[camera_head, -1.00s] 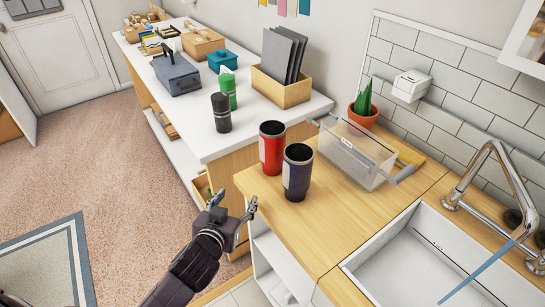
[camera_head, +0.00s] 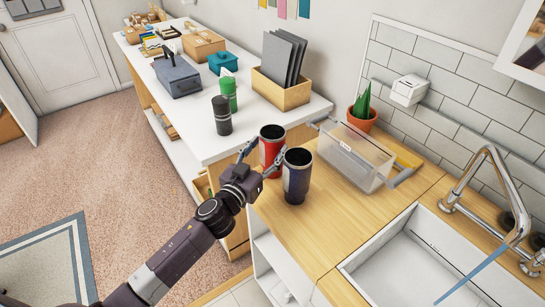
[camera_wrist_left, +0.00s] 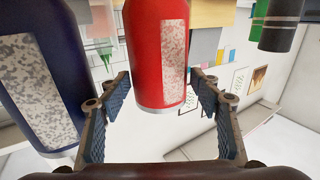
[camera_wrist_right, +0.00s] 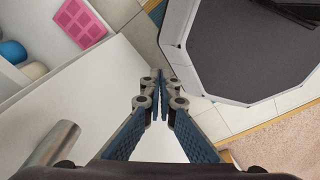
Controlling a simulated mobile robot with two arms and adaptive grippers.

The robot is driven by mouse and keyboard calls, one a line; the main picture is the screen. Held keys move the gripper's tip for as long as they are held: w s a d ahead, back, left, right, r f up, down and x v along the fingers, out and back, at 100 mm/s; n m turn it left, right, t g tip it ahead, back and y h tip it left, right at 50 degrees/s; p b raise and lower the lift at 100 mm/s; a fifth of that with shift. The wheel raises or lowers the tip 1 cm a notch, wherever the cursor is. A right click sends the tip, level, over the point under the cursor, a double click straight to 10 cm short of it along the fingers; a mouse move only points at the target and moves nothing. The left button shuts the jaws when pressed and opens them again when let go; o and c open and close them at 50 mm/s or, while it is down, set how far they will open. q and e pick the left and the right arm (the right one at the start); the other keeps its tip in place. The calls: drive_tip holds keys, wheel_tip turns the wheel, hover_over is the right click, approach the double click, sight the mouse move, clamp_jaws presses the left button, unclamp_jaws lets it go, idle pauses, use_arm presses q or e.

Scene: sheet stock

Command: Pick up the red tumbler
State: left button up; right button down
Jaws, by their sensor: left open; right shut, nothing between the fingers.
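The red tumbler (camera_head: 270,143) stands upright on the wooden counter, just behind and left of a dark blue tumbler (camera_head: 297,178). My left gripper (camera_head: 260,157) is open at the red tumbler, with one finger on its left and the other between the two tumblers. In the left wrist view the red tumbler (camera_wrist_left: 150,60) is between and beyond the open fingers, and the blue tumbler (camera_wrist_left: 30,100) is close outside the left finger. Whether a finger touches either tumbler I cannot tell. My right gripper (camera_wrist_right: 160,80) is shut and empty in the right wrist view, away from the tumblers.
A clear bin (camera_head: 350,158) stands right of the tumblers, with a potted plant (camera_head: 362,115) behind it. A black bottle (camera_head: 222,115) and a green bottle (camera_head: 228,93) stand on the white table beyond. The sink (camera_head: 420,260) is at the front right.

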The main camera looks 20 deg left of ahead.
use_arm(q)
drive_tip(key=shift+w+d, duration=0.2)
drive_tip(key=shift+w, duration=0.6)
drive_tip(key=shift+f, duration=0.1)
drive_tip(key=c, duration=1.5)
